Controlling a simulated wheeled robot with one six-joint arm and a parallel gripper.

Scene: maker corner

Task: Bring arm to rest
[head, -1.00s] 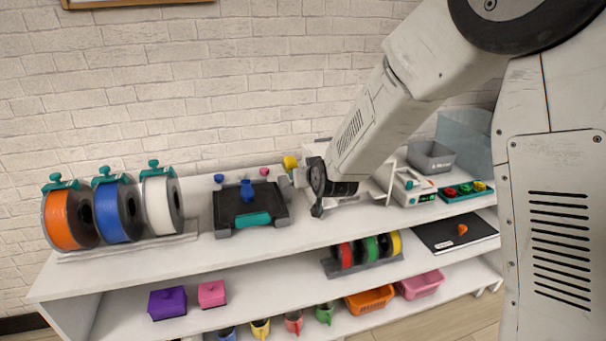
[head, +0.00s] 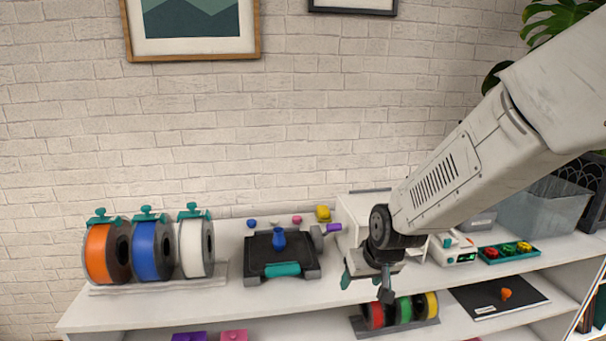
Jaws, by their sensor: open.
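My gripper (head: 366,288) shows in the head view at the end of my arm, which reaches in from the right. It points down over the front part of the shelf's top board (head: 180,302). Its two fingers are spread apart, and I see nothing between them. It is in front of a white box-shaped machine (head: 352,212), which my arm partly hides. A black printer bed (head: 262,253) with a blue vase-shaped piece (head: 279,238) and a teal bar stands to its left, apart from it.
Orange (head: 99,254), blue (head: 146,251) and white (head: 191,248) spools stand at the left. Red, green and yellow spools (head: 404,308) sit on the lower shelf below my gripper. A teal tray (head: 509,253) and a clear bin (head: 545,212) are at the right.

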